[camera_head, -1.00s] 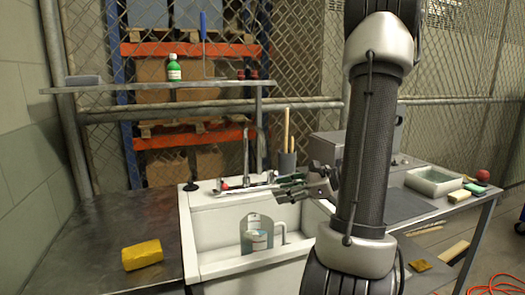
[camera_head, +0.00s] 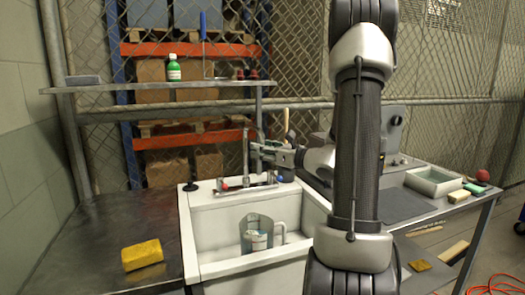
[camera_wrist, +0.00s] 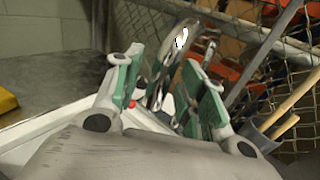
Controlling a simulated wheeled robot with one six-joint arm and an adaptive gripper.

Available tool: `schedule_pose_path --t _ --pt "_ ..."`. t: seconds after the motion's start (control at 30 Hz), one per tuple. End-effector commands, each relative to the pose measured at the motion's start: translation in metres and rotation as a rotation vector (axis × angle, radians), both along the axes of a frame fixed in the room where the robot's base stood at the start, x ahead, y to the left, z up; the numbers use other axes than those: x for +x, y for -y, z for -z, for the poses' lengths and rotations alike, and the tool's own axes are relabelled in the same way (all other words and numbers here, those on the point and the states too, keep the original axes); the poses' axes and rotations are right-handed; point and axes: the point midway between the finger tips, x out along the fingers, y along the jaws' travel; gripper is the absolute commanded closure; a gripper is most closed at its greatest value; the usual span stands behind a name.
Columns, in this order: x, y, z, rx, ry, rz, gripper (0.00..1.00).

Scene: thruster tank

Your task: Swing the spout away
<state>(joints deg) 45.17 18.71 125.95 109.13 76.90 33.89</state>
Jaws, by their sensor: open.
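The tap stands on the back rim of the white sink (camera_head: 195,235), with a tall upright chrome spout (camera_head: 246,160) and red and blue ends on its base. My gripper (camera_head: 256,150) is just right of the spout, near its upper part. In the wrist view my gripper (camera_wrist: 163,58) has its green-padded fingers apart, and the chrome spout (camera_wrist: 158,82) shows between and beyond them. I cannot tell whether a finger touches it. A clear measuring jug (camera_head: 257,233) stands in the sink basin, below and in front of the tap.
A yellow sponge (camera_head: 142,254) lies on the metal counter to the left. A shelf (camera_head: 150,87) with a green bottle (camera_head: 174,68) is above. A dark holder with wooden handles (camera_wrist: 275,130) is close right of my gripper. A tray (camera_head: 433,182) sits at right.

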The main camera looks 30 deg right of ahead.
Motion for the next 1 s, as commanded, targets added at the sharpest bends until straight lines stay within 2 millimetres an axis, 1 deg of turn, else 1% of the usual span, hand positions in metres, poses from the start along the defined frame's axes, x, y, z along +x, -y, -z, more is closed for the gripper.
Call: schedule_pose_path --t 0.17,0.2,0.27,0.4,0.63,0.77,0.87,1.0 --pt "0.0 0.0 0.0 0.0 0.0 0.0 0.59" --pt "0.0 0.0 0.0 0.0 0.0 0.0 0.63" --pt "0.0 0.0 0.0 0.0 0.0 0.0 0.74" --pt "0.0 0.0 0.0 0.0 0.0 -0.001 0.99" --pt "0.0 0.0 0.0 -0.001 -0.001 -0.002 1.0" --pt "-0.001 0.004 0.0 -0.001 0.0 -0.019 1.0" --pt "-0.002 0.011 0.001 -0.002 0.0 -0.05 1.0" --pt "-0.003 0.028 0.001 -0.003 0.002 -0.126 1.0"
